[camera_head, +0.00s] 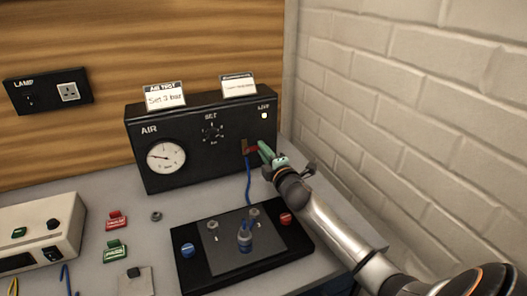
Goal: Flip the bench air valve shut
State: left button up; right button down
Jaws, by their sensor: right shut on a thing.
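The black air box (190,178) stands at the back of the bench, with a round gauge (165,157) and a dial on its front. A small brass valve (246,146) sits low on the right of that front, with a blue hose (248,184) hanging below it. A short red lever (254,149) points right from the valve. My right gripper (264,150) reaches in from the right and is shut on the lever. Its fingers cover the lever's outer end. My left gripper is out of view.
A black base plate (200,277) with a metal cylinder (245,238) lies in front of the box. Red (117,219) and green (115,250) labelled pieces and a pale instrument (38,235) are at left. A brick wall (410,110) bounds the right side.

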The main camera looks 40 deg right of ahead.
jog(key=shift+f, duration=0.1)
jog(key=c, duration=0.8)
grip_release()
jog(key=v, duration=1.2)
jog(key=shift+s+a+b, duration=0.15)
jog(key=shift+s+b, duration=0.1)
jog(key=shift+b, duration=0.05)
